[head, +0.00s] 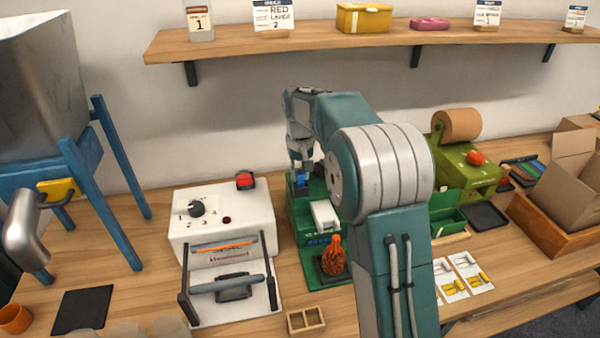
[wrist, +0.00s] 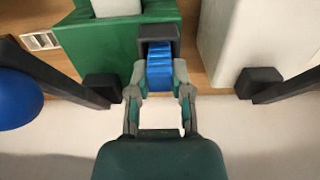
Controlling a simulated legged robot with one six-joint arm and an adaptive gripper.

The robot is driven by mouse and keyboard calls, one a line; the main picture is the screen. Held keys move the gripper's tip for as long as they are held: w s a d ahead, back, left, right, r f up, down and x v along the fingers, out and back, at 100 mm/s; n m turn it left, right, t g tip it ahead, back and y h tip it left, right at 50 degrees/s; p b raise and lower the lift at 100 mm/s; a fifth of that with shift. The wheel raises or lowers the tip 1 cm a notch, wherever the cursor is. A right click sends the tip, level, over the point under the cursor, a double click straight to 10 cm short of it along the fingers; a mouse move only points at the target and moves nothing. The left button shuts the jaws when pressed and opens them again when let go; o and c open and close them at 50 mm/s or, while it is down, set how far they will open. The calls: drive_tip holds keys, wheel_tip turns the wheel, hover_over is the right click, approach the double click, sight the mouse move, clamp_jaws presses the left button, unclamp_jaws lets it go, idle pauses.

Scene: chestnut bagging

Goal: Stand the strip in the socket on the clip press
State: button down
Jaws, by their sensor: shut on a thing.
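The clip press is a green device (head: 318,272) just right of the white machine on the bench; its green body also shows at the top of the wrist view (wrist: 95,45). Its dark socket (wrist: 146,32) is at the press's near edge in the wrist view. My gripper (head: 301,165) is over the back of the press, and in the wrist view (wrist: 158,80) its two grey fingers are shut on the ribbed blue strip (wrist: 160,68). The strip's far end meets the socket's opening. I cannot tell how deep it sits. My arm hides part of the press in the head view.
A white machine (head: 225,222) with a dial and a bar handle stands left of the press. An orange mesh bag (head: 333,256) is on the press's front. In the wrist view, a blue ball (wrist: 14,98) and two dark bars flank the gripper. A shelf (head: 330,42) hangs above.

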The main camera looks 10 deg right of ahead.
sight(300, 171)
drive_tip(key=c, duration=0.5)
unclamp_jaws()
drive_tip(key=shift+c, duration=0.2)
wheel_tip(300, 171, up, 12)
